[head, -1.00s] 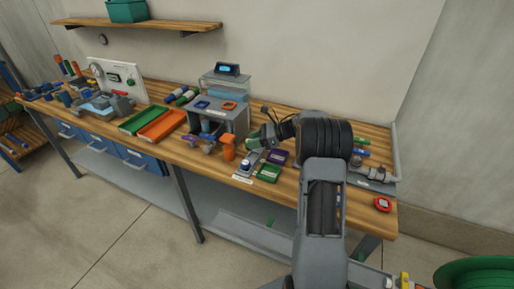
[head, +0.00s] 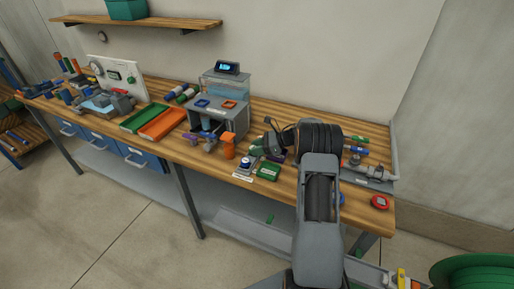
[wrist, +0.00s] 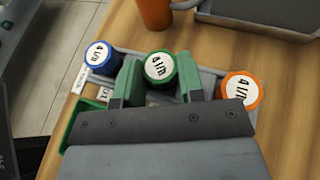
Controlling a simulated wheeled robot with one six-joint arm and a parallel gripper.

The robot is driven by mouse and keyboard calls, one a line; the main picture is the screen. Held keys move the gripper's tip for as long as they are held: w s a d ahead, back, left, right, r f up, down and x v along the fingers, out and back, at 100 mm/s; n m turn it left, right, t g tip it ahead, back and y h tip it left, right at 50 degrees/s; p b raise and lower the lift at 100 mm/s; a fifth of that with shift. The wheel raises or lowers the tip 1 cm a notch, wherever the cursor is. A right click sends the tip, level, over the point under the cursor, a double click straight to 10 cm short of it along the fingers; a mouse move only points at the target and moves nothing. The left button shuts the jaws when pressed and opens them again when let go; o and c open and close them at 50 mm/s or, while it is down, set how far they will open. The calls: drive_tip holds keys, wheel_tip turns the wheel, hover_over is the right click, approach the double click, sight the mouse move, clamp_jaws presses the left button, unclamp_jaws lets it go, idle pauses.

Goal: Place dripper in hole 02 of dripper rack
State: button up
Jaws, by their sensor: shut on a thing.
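My gripper (wrist: 158,84) is shut on a green-capped dripper (wrist: 159,67) marked "4 l/h", with a finger on each side of its cap. The green dripper is at the middle of the grey dripper rack (wrist: 210,71), between a blue dripper (wrist: 102,55) on the left and an orange dripper (wrist: 239,90) on the right. The hole under it is hidden, so I cannot tell how deep it sits. In the head view my gripper (head: 257,148) is low over the rack, and the blue dripper (head: 246,161) shows at its near end.
A green box (head: 267,172) lies close on the right, near the bench's front edge. A grey stand (head: 218,115) is behind on the left. Bare wood lies further right.

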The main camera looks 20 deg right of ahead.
drive_tip(key=shift+f+b, duration=0.25)
drive_tip(key=shift+b, duration=0.05)
drive_tip(key=o, duration=0.9)
drive_tip(key=shift+r, duration=0.1)
